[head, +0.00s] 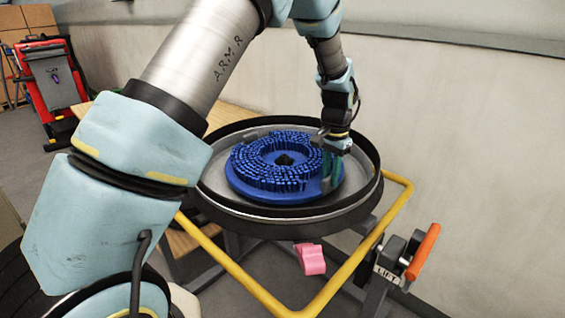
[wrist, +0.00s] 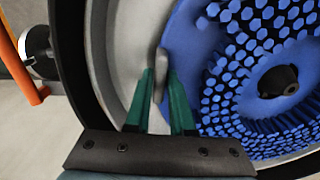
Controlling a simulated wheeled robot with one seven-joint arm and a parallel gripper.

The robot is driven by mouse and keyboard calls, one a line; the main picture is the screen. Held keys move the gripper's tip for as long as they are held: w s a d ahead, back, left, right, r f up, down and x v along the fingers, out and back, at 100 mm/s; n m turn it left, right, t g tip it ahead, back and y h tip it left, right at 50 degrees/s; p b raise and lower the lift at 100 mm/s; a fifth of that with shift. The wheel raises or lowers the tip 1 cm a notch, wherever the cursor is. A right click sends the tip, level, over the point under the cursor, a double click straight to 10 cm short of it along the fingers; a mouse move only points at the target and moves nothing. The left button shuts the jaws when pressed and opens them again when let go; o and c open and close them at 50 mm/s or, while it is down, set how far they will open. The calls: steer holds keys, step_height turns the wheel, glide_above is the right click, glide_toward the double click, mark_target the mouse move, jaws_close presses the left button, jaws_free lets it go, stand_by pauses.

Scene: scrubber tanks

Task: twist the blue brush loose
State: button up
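The blue brush (head: 300,187) is a round disc with rings of blue bristles, lying bristles up in a dark-rimmed round housing (head: 212,190). Its bristles and dark centre hub fill the right of the wrist view (wrist: 205,45). My gripper (head: 331,170) is at the brush's right edge in the head view. In the wrist view its two green fingers (wrist: 161,85) stand on either side of a grey lug (wrist: 160,62) at the brush's rim. The gap between them is narrow, about as wide as the lug, and they look closed on it. The fingertips' contact is partly hidden.
A yellow rail (head: 350,262) surrounds the housing's front. An orange-handled lift lever (head: 423,251) stands at the right, and it also shows in the wrist view (wrist: 22,66). A pink object (head: 310,259) is below the housing. A pale wall (head: 470,130) stands close behind.

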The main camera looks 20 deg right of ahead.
steer(key=o, duration=0.4)
steer(key=shift+o, duration=0.2)
steer(key=shift+s+f, duration=0.1)
step_height(320, 180, up, 11)
steer(key=b, duration=0.2)
steer(key=shift+a, duration=0.1)
steer(key=w+a+f+n, duration=0.1)
steer(key=w+a+n, duration=0.15)
steer(key=a, duration=0.85)
steer(key=w+a+n, duration=0.1)
steer(key=a+n, duration=0.2)
steer(key=a, duration=0.7)
steer(key=s+a+f+n, duration=0.1)
steer(key=s+a+n, duration=0.2)
steer(key=a, duration=0.6)
steer(key=s+a+f+n+t, duration=0.1)
steer(key=s+a+f+n, duration=0.1)
steer(key=s+a, duration=0.4)
steer(key=a+n, duration=0.1)
steer(key=a, duration=0.2)
steer(key=shift+a+f+t, duration=0.15)
steer(key=shift+a+t, duration=0.15)
steer(key=shift+a, duration=0.1)
steer(key=shift+n, duration=0.25)
